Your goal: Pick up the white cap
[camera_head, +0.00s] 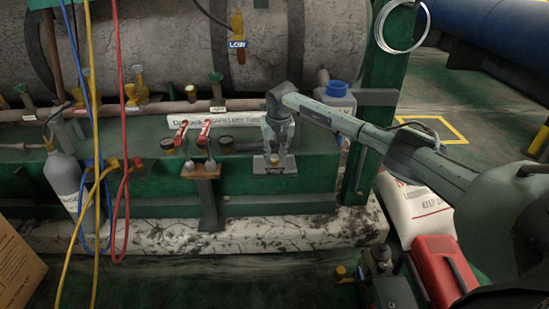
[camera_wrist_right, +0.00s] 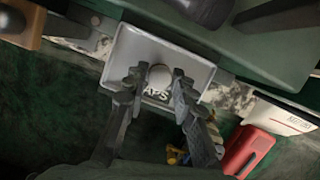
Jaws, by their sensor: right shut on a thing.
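The white cap (camera_wrist_right: 160,76) looks round and pale in the right wrist view, between the two fingertips of my right gripper (camera_wrist_right: 158,84). The gripper is shut on it. The cap is over a grey tray (camera_wrist_right: 188,60) marked "CAPS"; I cannot tell whether it still touches the tray. In the head view my right gripper (camera_head: 275,154) points down over the same small tray (camera_head: 289,168) on the front of the green frame, and its fingers largely hide the cap. My left gripper is not in view.
A bracket with red-handled valves (camera_head: 206,132) stands left of the tray. A blue-capped bottle (camera_head: 336,95) is behind my right arm. Blue, yellow and red hoses (camera_head: 121,200) hang at the left. A red case (camera_head: 444,268) sits at the lower right.

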